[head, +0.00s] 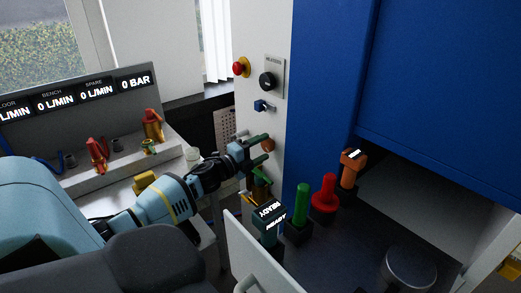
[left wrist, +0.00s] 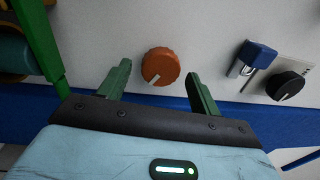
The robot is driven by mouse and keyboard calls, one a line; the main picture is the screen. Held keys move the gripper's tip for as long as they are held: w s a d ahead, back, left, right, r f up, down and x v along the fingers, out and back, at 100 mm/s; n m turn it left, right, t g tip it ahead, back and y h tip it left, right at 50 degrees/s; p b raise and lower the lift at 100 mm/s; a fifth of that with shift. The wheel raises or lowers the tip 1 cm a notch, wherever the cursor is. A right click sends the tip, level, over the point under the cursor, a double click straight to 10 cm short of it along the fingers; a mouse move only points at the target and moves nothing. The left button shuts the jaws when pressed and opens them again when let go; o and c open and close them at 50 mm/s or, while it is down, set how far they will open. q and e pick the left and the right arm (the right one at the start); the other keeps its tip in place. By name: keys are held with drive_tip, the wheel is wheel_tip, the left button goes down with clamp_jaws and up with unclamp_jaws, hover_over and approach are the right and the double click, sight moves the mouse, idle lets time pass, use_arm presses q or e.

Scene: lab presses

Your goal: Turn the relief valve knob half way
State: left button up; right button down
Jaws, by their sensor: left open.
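An orange knob (left wrist: 160,66) sits on the pale panel, with a white mark towards its lower left in the left wrist view. It also shows small in the head view (head: 268,145). I take it as the relief valve knob, but no label on it is readable. My left gripper (head: 260,151) is open in front of the knob. In the left wrist view its green fingers (left wrist: 160,85) stand on either side of the knob, with gaps between finger and knob. The knob is not gripped. My right gripper is not in view.
A black knob (head: 268,82), a red button (head: 241,67) and a blue padlock (head: 262,105) are on the same panel. Green, red and orange handled tools stand on the dark bench to the right. An open white door (head: 262,262) is below.

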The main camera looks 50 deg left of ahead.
use_arm(q)
drive_tip(key=s, duration=0.7)
drive_tip(key=shift+s+a+f, duration=0.25)
drive_tip(key=shift+s+a, duration=0.1)
drive_tip(key=shift+a, duration=0.05)
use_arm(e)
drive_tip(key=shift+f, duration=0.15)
use_arm(q)
drive_tip(key=s+d+f+n+g+y+p, duration=0.2)
drive_tip(key=s+d+f+n+g+p, duration=0.25)
drive_tip(key=s+d+f+n, duration=0.9)
drive_tip(key=s+d+f+n+g+h+p, duration=0.1)
drive_tip(key=s+d+f, duration=0.3)
drive_tip(key=s+d, duration=0.5)
drive_tip(key=s+d+f+n+g+h, duration=0.1)
drive_tip(key=s+d+f+n+g, duration=0.2)
drive_tip(key=s+d, duration=0.6)
wheel_tip(320, 180, down, 2)
drive_tip(key=shift+s+d+f+g+p, duration=0.2)
drive_tip(key=shift+s+d+g+p, duration=0.15)
drive_tip(key=shift+s+g, duration=0.5)
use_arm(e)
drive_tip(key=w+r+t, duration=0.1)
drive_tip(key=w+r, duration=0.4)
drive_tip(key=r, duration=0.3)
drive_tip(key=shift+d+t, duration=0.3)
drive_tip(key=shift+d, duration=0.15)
